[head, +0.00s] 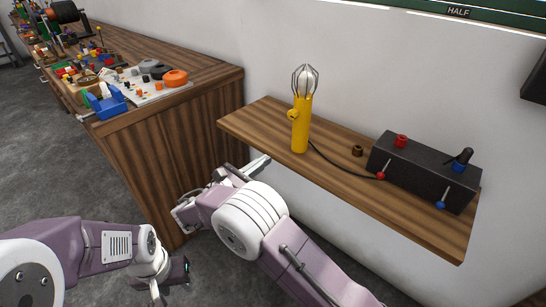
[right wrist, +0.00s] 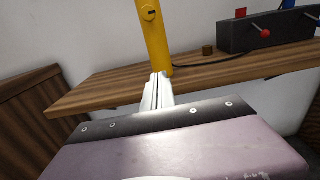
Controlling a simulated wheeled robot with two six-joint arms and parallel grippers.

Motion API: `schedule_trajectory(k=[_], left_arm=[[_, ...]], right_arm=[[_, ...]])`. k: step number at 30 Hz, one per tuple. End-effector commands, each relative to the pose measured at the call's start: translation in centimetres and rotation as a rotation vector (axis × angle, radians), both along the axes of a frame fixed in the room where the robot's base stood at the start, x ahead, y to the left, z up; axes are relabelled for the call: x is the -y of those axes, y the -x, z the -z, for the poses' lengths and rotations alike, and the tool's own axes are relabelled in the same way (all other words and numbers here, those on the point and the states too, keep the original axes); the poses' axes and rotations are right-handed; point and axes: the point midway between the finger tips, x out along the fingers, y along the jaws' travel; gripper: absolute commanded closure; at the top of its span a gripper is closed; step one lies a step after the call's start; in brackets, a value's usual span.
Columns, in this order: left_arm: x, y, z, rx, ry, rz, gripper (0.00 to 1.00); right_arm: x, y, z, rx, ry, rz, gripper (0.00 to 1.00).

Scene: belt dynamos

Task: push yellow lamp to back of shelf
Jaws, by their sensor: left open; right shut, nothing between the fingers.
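The yellow lamp (head: 300,125) stands upright on the wooden shelf (head: 262,117), with a wire cage around its bulb and a black cable at its base. The lamp's lower body also shows in the right wrist view (right wrist: 154,38). My right gripper (head: 266,158) is shut and empty. Its fingertips are by the shelf's front edge, a little short of the lamp in the head view. In the right wrist view the fingertips (right wrist: 159,78) overlap the lamp's foot; I cannot tell contact there. My left gripper (head: 156,296) is open and low over the floor, partly cut off.
A dark box (head: 425,170) with red and blue knobs sits on the shelf to the lamp's right. A small brown piece (head: 357,151) lies between them. A wooden workbench (head: 165,150) with small parts stands at left. The wall (head: 230,40) is behind the shelf.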

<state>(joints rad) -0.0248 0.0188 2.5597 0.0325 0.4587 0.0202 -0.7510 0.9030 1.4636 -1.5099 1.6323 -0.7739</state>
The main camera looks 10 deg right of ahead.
Motion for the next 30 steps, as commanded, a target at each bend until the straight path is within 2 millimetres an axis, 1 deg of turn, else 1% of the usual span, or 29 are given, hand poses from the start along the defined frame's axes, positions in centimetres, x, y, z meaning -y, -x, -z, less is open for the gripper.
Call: schedule_trajectory(k=[1, 9, 15, 18, 21, 30], left_arm=[[0.0, 0.0, 0.5, 0.0, 0.0, 0.0, 0.59], [0.0, 0.0, 1.9, -0.001, 0.0, 0.0, 0.59], [0.0, 0.0, 2.8, -0.001, 0.0, 0.0, 0.59], [0.0, 0.0, 3.1, -0.001, 0.0, 0.0, 0.59], [0.0, 0.0, 3.2, -0.001, 0.0, 0.0, 0.59], [0.0, 0.0, 3.1, -0.001, 0.0, 0.0, 0.59]], right_arm=[[0.9, -0.5, 0.2, 0.0, -0.001, 0.005, 1.0], [5.6, -4.2, 0.3, 0.001, -0.002, 0.006, 1.0], [8.5, -6.4, 0.3, 0.001, -0.002, 0.004, 1.0], [9.3, -7.1, 0.2, 0.0, -0.002, 0.004, 1.0], [9.8, -7.5, 0.1, 0.0, -0.001, 0.002, 1.0], [9.9, -7.6, 0.0, 0.0, -0.001, 0.002, 1.0]])
